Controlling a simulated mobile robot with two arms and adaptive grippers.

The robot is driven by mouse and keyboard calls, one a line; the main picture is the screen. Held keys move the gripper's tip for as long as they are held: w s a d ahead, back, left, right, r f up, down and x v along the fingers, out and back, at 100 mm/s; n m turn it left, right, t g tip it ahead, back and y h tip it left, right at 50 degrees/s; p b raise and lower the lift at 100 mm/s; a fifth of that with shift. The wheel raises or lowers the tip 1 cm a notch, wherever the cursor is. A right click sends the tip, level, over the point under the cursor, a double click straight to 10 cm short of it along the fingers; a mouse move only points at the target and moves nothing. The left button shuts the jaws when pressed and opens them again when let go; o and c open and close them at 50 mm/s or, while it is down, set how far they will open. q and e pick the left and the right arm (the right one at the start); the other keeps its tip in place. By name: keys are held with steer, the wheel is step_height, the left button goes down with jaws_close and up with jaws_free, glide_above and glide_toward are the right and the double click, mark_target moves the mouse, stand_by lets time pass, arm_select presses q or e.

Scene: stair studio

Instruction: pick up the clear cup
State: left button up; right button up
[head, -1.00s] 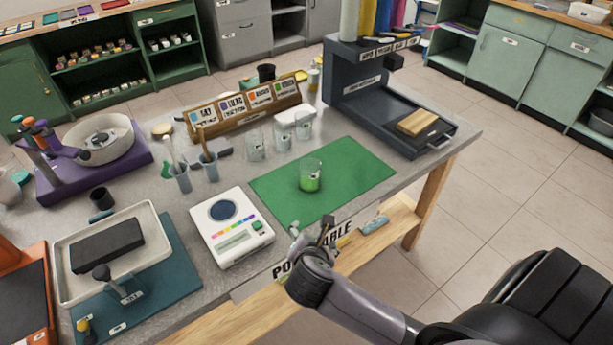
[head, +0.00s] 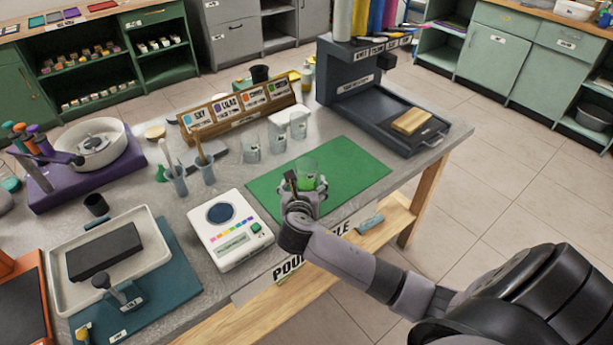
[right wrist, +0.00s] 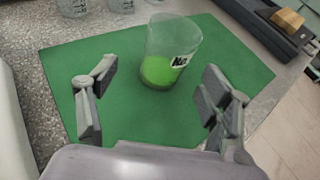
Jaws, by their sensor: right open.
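The clear cup (head: 308,170) stands upright on the green mat (head: 352,172) and has green liquid in its lower part. It also shows in the right wrist view (right wrist: 172,50), with a white label on its side. My right gripper (head: 303,186) is at the near side of the cup and partly hides it in the head view. In the right wrist view its two fingers (right wrist: 158,95) are spread wide and empty, with the cup just beyond them and between their lines. My left gripper is not in view.
Several other clear cups (head: 250,148) stand behind the mat. A white scale (head: 230,229) is left of the mat. A dark press-like stand (head: 350,85) is at the back right. The table's front edge lies under my right arm.

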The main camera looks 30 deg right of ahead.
mark_target(306, 180)
steer(key=x, duration=0.6)
steer(key=shift+s+d+f, duration=0.1)
steer(key=shift+d+f, duration=0.05)
steer(key=shift+d, duration=0.25)
steer(key=shift+c, duration=0.6)
steer(key=c, duration=1.2)
steer(key=shift+o, duration=0.2)
